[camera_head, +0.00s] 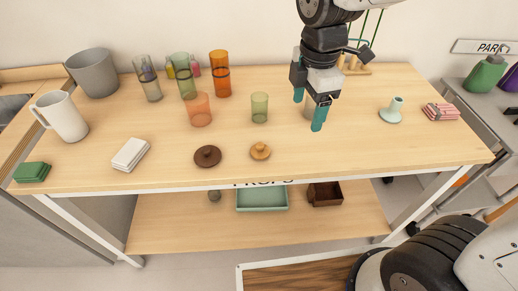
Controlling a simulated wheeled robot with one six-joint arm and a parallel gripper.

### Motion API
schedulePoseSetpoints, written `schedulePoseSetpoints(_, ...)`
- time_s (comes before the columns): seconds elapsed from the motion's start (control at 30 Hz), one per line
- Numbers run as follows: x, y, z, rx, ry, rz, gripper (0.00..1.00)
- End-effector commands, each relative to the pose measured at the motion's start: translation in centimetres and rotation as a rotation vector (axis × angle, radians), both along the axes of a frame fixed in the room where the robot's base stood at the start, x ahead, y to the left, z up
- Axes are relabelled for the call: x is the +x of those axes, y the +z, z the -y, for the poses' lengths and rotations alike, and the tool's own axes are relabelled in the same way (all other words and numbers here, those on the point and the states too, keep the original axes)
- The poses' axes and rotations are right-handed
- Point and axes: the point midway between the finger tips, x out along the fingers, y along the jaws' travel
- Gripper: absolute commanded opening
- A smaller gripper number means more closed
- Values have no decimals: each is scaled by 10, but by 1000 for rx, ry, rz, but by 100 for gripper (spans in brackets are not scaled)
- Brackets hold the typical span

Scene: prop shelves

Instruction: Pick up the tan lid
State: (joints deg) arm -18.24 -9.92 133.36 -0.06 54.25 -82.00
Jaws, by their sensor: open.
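The tan lid (260,151), small and round with a knob on top, lies on the table near its front middle. A dark brown lid (208,156) lies to its left, apart from it. My gripper (308,111) is above the table, right of and behind the tan lid. Its two teal-tipped fingers are apart and point down. A greyish cup-like thing is partly hidden behind the fingers.
A small green cup (260,107) stands behind the tan lid. An orange cup (200,110) and several tall tumblers stand further left. A white pitcher (61,116) and a grey bin (93,73) are at the left. A pale green candle holder (392,110) stands right.

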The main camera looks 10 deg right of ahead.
Motion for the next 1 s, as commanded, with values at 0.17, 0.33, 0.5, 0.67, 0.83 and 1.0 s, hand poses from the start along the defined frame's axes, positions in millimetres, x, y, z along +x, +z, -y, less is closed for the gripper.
schedulePoseSetpoints(0.17, 32, -47, -58, -21, 566, -26, 73)
schedulePoseSetpoints(0.33, 44, -73, -89, -27, 871, -29, 73)
schedulePoseSetpoints(0.5, 46, -90, -98, -29, 960, -31, 73)
schedulePoseSetpoints(0.67, 45, -108, -97, -30, 960, -33, 73)
schedulePoseSetpoints(0.83, 42, -131, -95, -29, 959, -35, 73)
schedulePoseSetpoints(1.0, 41, -153, -95, -29, 958, -31, 73)
